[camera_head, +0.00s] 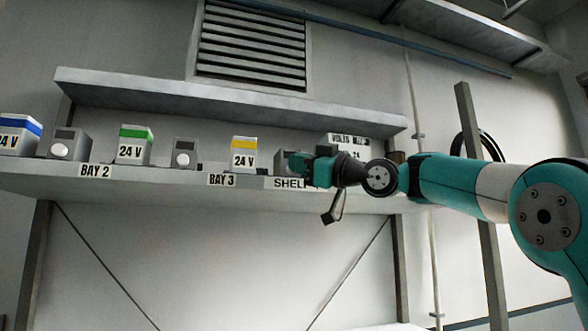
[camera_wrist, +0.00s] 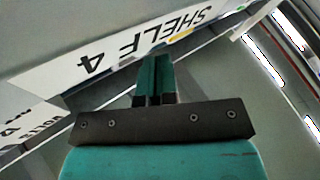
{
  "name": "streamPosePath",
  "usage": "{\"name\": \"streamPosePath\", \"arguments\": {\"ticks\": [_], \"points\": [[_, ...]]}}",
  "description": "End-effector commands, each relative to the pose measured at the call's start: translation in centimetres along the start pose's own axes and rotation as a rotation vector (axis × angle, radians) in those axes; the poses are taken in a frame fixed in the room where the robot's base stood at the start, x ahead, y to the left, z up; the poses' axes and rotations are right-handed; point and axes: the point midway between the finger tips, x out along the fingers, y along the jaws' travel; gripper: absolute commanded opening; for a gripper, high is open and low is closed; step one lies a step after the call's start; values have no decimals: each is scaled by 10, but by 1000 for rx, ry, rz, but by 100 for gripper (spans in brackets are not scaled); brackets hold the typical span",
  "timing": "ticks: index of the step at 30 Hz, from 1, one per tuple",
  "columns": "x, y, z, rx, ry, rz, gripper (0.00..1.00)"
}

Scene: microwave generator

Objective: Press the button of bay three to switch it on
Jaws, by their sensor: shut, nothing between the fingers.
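The BAY 3 label (camera_head: 221,180) is on the shelf's front edge. Above it to the left stands a grey box with a round pale button (camera_head: 183,159), and to the right a white 24 V block with a yellow band (camera_head: 244,144). Another grey box (camera_head: 280,157) stands right of the yellow block, partly hidden by my gripper. I cannot tell from the label alone which box belongs to bay three. My gripper (camera_head: 296,164) is shut and empty, in front of the shelf near the SHELF 4 label. In the wrist view its closed fingers (camera_wrist: 154,66) overlap the label's edge.
The shelf also holds a green-banded block (camera_head: 134,133), a blue-banded block (camera_head: 20,122) and a grey box with a button (camera_head: 59,150), near the BAY 2 label (camera_head: 95,171). An upper shelf (camera_head: 220,98) overhangs them. A volts panel (camera_head: 348,140) stands behind my wrist.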

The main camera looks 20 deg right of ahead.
Motion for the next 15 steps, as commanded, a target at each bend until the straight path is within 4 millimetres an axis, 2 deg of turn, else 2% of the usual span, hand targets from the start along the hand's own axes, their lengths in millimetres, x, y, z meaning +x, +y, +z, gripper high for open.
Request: {"name": "streamPosePath", "arguments": {"ticks": [15], "points": [[4,4,2,-1,1,0,0]]}}
